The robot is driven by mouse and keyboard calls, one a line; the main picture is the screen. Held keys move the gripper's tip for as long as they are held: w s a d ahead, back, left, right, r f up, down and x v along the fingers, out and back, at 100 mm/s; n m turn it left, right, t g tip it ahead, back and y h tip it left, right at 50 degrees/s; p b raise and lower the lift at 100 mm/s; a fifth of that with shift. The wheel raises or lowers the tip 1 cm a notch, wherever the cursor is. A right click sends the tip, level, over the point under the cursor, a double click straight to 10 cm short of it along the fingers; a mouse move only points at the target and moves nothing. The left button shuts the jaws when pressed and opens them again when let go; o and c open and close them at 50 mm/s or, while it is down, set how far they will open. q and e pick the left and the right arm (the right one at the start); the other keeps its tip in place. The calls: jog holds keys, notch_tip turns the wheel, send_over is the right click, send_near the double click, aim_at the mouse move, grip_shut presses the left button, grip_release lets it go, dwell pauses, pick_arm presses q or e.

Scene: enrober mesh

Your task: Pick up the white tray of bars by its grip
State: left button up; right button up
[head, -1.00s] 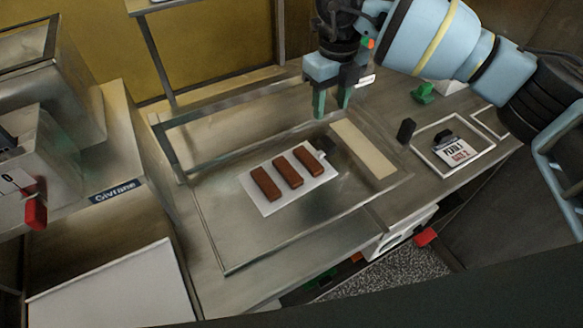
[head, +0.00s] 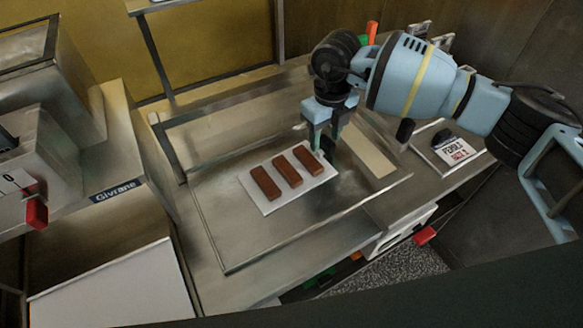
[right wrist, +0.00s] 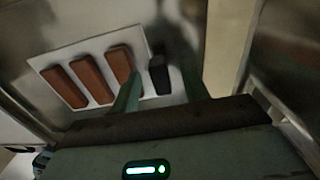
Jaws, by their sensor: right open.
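The white tray (head: 270,208) holds three brown bars (head: 287,171) and lies flat on the metal surface. It also shows in the right wrist view (right wrist: 100,112), with a dark grip (right wrist: 159,74) at its right edge. My right gripper (head: 323,146) is open at the tray's right end, pointing down. In the right wrist view its two green fingers (right wrist: 160,95) stand apart, one on each side of the dark grip as seen there. I cannot tell whether they touch it. In the head view the gripper hides most of the grip. My left gripper is not in view.
A metal frame (head: 215,262) surrounds the tray's area, with a pale strip (head: 371,158) at its right. A white-edged labelled card (head: 455,155) lies farther right. A steel machine (head: 60,150) with a red knob stands at left. Bare metal lies in front of the tray.

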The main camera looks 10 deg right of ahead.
jog(key=shift+f, duration=0.1)
jog(key=shift+c, duration=0.2)
jog(key=c, duration=0.9)
grip_shut()
